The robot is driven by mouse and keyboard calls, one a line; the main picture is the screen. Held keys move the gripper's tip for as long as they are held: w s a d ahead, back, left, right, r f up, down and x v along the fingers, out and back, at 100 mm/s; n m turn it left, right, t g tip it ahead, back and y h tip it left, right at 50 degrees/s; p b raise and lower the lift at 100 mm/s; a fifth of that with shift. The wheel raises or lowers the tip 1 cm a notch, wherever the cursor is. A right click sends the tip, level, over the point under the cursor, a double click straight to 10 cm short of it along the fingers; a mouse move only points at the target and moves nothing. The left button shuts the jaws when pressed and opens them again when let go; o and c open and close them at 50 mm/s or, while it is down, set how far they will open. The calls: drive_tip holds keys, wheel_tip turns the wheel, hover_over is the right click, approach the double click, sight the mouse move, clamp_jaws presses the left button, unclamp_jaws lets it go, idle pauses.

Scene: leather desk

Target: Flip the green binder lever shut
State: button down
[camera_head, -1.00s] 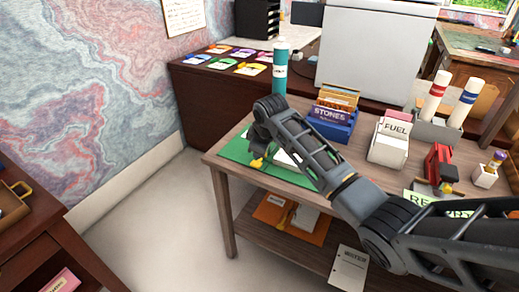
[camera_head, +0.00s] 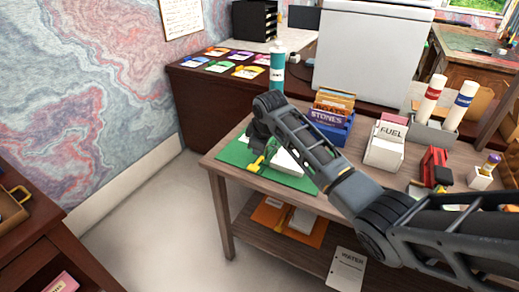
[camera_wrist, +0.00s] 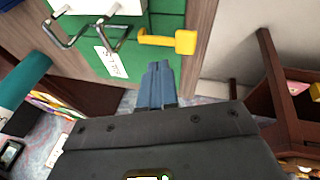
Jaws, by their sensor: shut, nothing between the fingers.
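The green binder (camera_head: 236,152) lies open on the wooden desk, with white paper (camera_head: 287,162) in it. Its yellow lever (camera_head: 257,164) shows just below my gripper, near the front of the binder. In the wrist view the yellow lever (camera_wrist: 175,41) lies just past the fingertips, slightly right, with its block-shaped end toward the right. The metal rings (camera_wrist: 88,32) stand curved on the green cover (camera_wrist: 124,62), beside a white label. My gripper (camera_wrist: 158,68) is shut and empty, its blue-grey fingers together. A small gap shows between fingertips and lever; contact cannot be judged.
A teal bottle (camera_head: 277,68) stands behind the binder. A blue box marked STONES (camera_head: 330,124) and a white FUEL file box (camera_head: 386,146) stand to the right. The desk's left front edge is close to the binder. Open floor (camera_head: 165,220) lies left.

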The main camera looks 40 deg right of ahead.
drive_tip(key=a+v, duration=0.2)
drive_tip(key=v, duration=1)
drive_tip(key=shift+f, duration=0.2)
drive_tip(key=s+a+f+m+t+y, duration=0.1)
drive_tip(key=s+a+f+t, duration=0.15)
drive_tip(key=a+f, duration=0.35)
drive_tip(key=s+a+f+m+t+y, duration=0.1)
drive_tip(key=s+a+f, duration=0.25)
drive_tip(key=a, duration=0.55)
drive_tip(key=s+a+f+m+t, duration=0.1)
drive_tip(key=s+a+f, duration=0.15)
drive_tip(key=s, duration=0.35)
drive_tip(key=s+a+f+m+t, duration=0.1)
drive_tip(key=s+a+f, duration=0.1)
drive_tip(key=s+a, duration=0.3)
drive_tip(key=s+d+r+t, duration=0.1)
drive_tip(key=s+r, duration=0.4)
drive_tip(key=s, duration=0.4)
drive_tip(key=s+d+r+m+t, duration=0.1)
drive_tip(key=s+r, duration=0.4)
drive_tip(key=s, duration=0.5)
drive_tip(key=s+d+r+t, duration=0.1)
drive_tip(key=s+r, duration=0.4)
drive_tip(key=s, duration=0.5)
drive_tip(key=shift+d+r+m+t, duration=0.3)
drive_tip(key=shift+r+t, duration=0.1)
drive_tip(key=shift+t, duration=0.45)
